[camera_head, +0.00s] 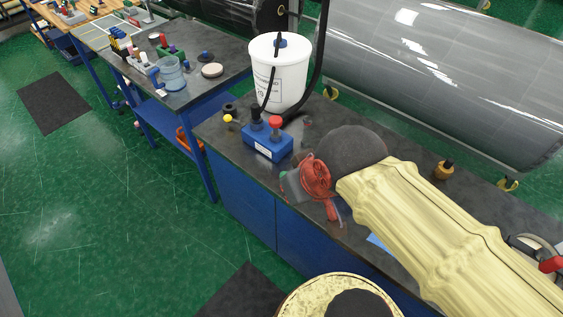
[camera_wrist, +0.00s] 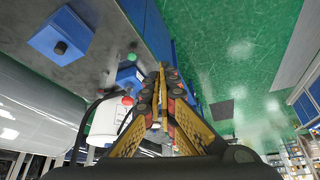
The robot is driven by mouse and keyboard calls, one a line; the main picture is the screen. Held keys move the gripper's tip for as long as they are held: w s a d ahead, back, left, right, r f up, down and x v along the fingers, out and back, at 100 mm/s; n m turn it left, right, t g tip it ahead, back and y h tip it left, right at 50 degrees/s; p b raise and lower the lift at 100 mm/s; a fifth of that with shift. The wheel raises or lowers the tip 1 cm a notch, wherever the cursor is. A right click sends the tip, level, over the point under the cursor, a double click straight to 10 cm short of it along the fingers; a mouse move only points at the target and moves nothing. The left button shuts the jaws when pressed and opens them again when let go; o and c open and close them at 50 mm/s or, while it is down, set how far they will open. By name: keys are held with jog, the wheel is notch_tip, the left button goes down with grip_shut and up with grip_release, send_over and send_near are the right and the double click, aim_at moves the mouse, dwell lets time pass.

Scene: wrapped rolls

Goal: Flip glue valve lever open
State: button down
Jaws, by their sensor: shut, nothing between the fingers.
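No part can be surely picked out as the glue valve lever. A white bucket (camera_head: 280,72) with a blue cap and a black hose stands at the back of the dark bench. A red-handled part (camera_head: 551,264) sits at the right edge of the head view, partly cut off. My gripper (camera_wrist: 162,72) shows in the wrist view with its yellow fingers together and nothing between them. In that view its tips overlap a grey bench edge, with a white container (camera_wrist: 105,118) to their left.
A blue box (camera_head: 267,142) with red and black knobs stands in front of the bucket. A brass-coloured fitting (camera_head: 444,169) stands behind the arm. A large grey roll (camera_head: 450,75) lies beyond the bench.

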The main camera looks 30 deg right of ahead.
jog(key=w+d+f+m+p, duration=0.1)
jog(key=w+d+f, duration=0.25)
jog(key=w, duration=0.35)
jog(key=w+d+f+g+p, duration=0.1)
jog(key=w+d+f, duration=0.1)
jog(key=w+f, duration=0.35)
jog(key=w+d+f+m+p, duration=0.1)
jog(key=w+d+f, duration=0.1)
jog(key=w, duration=0.6)
jog(key=w+d+f, duration=0.4)
jog(key=w+f, duration=0.1)
jog(key=f, duration=0.5)
jog(key=shift+d+g+h+p, duration=0.3)
jog(key=shift+d+h, duration=0.1)
jog(key=b+x, duration=0.1)
jog(key=x, duration=0.8)
jog(key=shift+w+f+b, duration=0.15)
jog(key=shift+f+b, duration=0.15)
jog(key=shift+f, duration=0.1)
